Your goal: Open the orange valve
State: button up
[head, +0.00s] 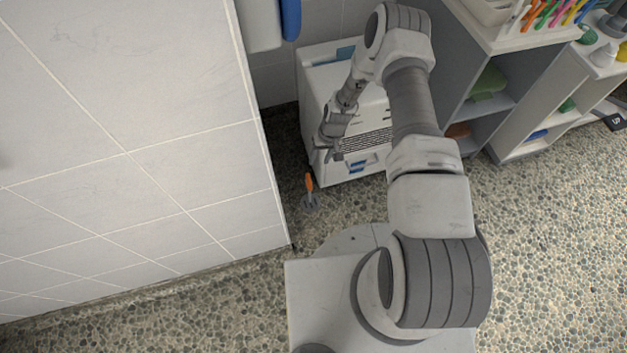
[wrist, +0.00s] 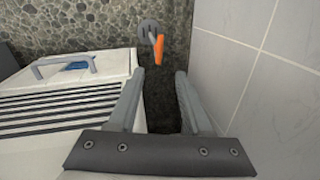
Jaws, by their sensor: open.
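The orange valve (head: 309,182) has an orange lever handle on a grey round base, low by the floor in the gap between the tiled wall and a white cabinet. In the wrist view the orange handle (wrist: 158,50) and its grey base are at the top middle, just beyond the fingertips. My gripper (wrist: 154,72) is open and empty, with its two grey fingers apart and pointing toward the valve without touching it. In the head view my gripper (head: 325,158) hangs beside the white cabinet's front, above and right of the valve.
The tiled wall (head: 140,130) bounds the gap on the other side. Grey shelves (head: 490,90) with cloths and pens stand at the right.

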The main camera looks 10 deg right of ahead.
aim_at(310, 183)
jog(key=a+f+b, duration=0.1)
jog(key=f+b, duration=0.1)
jog(key=f, duration=0.3)
jog(key=a+f+b, duration=0.1)
jog(key=f, duration=0.4)
jog(key=a+f+b, duration=0.1)
jog(key=f+b, duration=0.1)
jog(key=f, duration=0.3)
jog(key=shift+s+f+b, duration=0.1)
jog(key=shift+f+b, duration=0.25)
jog(key=shift+f, duration=0.05)
grip_shut()
